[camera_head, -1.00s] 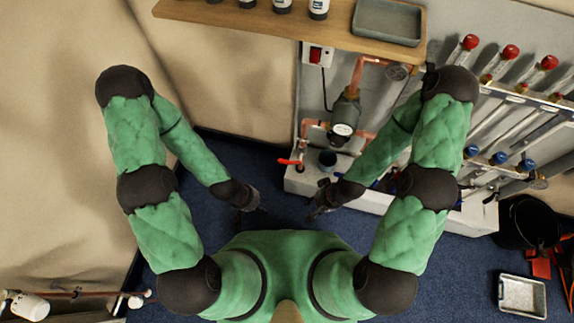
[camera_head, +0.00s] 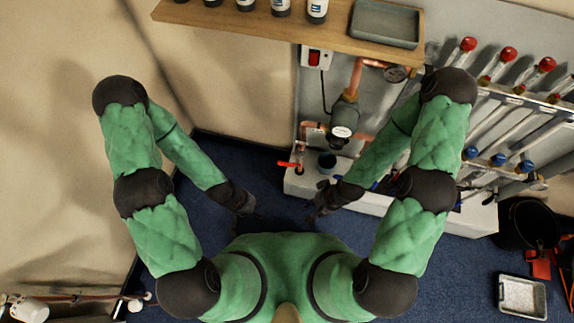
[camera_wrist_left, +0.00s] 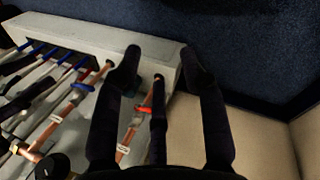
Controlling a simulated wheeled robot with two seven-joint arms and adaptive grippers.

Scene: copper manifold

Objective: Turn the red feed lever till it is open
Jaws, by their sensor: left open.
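The red feed lever (camera_head: 289,164) sticks out to the left from a fitting at the left end of the pale ledge below the copper pipework. It also shows in the left wrist view (camera_wrist_left: 142,109), partly hidden by my fingers. My left gripper (camera_head: 252,214) is open and empty, to the left of and nearer than the lever, apart from it. In the left wrist view its spread dark fingers (camera_wrist_left: 163,56) frame the ledge end. My right gripper (camera_head: 316,208) hangs in front of the ledge, right of the lever; its finger opening is too dark to tell.
The pale ledge (camera_head: 470,217) runs rightward with several blue- and red-capped pipes. A dark cup-like fitting (camera_head: 327,160) stands close right of the lever. A wooden shelf (camera_head: 250,25) overhangs at the back. Blue floor lies clear between my grippers.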

